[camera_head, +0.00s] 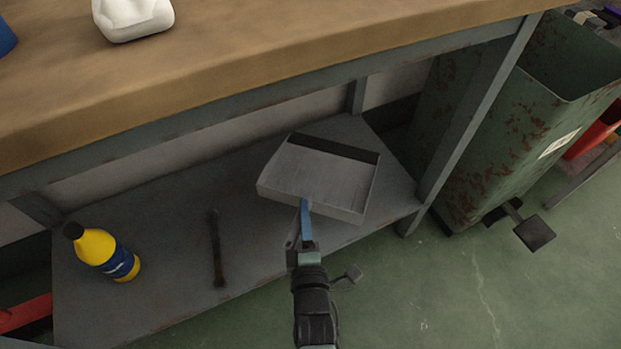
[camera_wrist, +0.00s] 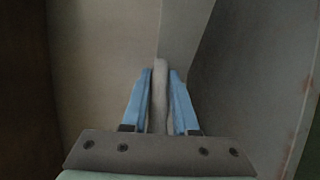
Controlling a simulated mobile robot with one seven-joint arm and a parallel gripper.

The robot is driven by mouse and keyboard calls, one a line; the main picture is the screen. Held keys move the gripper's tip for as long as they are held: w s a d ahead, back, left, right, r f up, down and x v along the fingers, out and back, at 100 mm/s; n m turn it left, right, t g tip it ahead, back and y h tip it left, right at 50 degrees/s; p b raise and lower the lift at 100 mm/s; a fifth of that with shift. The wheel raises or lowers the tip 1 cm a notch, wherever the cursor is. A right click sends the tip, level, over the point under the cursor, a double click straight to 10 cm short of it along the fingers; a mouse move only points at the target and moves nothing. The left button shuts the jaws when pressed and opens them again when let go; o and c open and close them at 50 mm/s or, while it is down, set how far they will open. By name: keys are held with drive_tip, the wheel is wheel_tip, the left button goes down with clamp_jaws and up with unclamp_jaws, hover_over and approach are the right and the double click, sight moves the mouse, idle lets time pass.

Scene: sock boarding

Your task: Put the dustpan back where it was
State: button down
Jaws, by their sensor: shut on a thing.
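A grey dustpan (camera_head: 318,178) is over the right part of the lower shelf of the workbench, its open pan facing up. My gripper (camera_head: 305,212) reaches in from the front and is shut on the dustpan's handle. In the wrist view the blue fingers (camera_wrist: 160,95) close on both sides of the grey handle (camera_wrist: 160,88), with the dustpan (camera_wrist: 187,35) beyond. I cannot tell whether the pan rests on the shelf or hangs just above it.
The lower shelf (camera_head: 165,240) also holds a yellow bottle (camera_head: 100,252) and a dark rod-like tool (camera_head: 216,248). The wooden bench top (camera_head: 230,60) overhangs the shelf. A bench leg (camera_head: 475,115) and a rusty green bin (camera_head: 500,130) with a pedal stand at right.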

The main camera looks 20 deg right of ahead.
drive_tip(key=shift+w+f, duration=0.2)
drive_tip(key=shift+w, duration=0.05)
wheel_tip(320, 180, down, 9)
drive_tip(key=b, duration=0.7)
drive_tip(key=shift+s+f+b, duration=0.1)
drive_tip(key=shift+f+b, duration=0.05)
drive_tip(key=shift+b, duration=0.2)
drive_tip(key=shift+f, duration=0.2)
drive_tip(key=c, duration=0.7)
unclamp_jaws()
